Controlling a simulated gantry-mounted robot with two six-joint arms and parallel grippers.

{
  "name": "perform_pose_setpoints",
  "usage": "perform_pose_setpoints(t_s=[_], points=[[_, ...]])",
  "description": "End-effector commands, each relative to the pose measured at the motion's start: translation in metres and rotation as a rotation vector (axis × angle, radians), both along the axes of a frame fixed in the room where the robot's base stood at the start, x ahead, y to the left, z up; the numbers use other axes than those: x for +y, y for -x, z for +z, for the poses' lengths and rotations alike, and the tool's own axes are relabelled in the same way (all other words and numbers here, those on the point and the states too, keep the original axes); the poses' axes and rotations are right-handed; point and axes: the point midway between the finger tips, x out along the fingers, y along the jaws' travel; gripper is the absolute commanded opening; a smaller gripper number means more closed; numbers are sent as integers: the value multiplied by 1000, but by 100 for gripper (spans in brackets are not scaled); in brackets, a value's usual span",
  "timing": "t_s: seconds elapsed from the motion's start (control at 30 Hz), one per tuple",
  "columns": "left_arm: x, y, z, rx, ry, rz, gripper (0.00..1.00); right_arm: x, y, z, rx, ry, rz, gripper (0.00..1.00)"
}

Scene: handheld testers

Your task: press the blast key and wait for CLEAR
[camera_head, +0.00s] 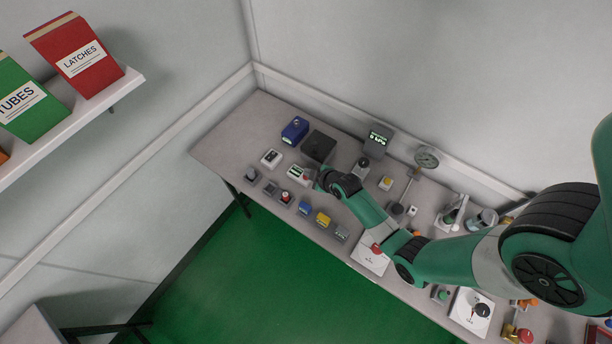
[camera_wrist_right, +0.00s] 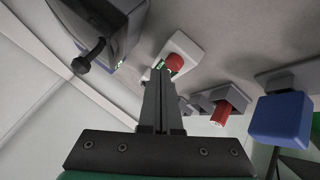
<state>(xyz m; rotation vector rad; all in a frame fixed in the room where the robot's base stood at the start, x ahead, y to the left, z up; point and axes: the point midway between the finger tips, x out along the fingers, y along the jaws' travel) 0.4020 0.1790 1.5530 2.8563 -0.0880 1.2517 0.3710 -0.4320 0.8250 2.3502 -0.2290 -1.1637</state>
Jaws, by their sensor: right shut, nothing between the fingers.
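A white handheld tester (camera_head: 296,172) with a green display and a red key sits on the bench in the head view, just left of my right gripper (camera_head: 319,182). In the right wrist view the tester (camera_wrist_right: 184,45) lies beyond the fingers, with its red key (camera_wrist_right: 174,62) beside the fingertips. The green display is partly hidden by the fingers. My right gripper (camera_wrist_right: 159,75) is shut and empty, its tips close to the red key. I cannot tell whether they touch it. No lettering on the tester is readable. My left gripper is not in view.
A grey holder with a red part (camera_head: 285,197), a blue item (camera_head: 305,208) and a yellow item (camera_head: 323,219) line the front edge. Bare bench (camera_head: 232,150) lies far left.

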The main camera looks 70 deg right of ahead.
Motion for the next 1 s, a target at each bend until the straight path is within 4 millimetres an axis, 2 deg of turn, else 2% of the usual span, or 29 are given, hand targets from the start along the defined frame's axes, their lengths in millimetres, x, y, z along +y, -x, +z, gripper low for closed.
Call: perform_pose_setpoints(t_s=[1.0], points=[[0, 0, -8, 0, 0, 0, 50, 0, 0, -10, 0, 0, 0, 0]])
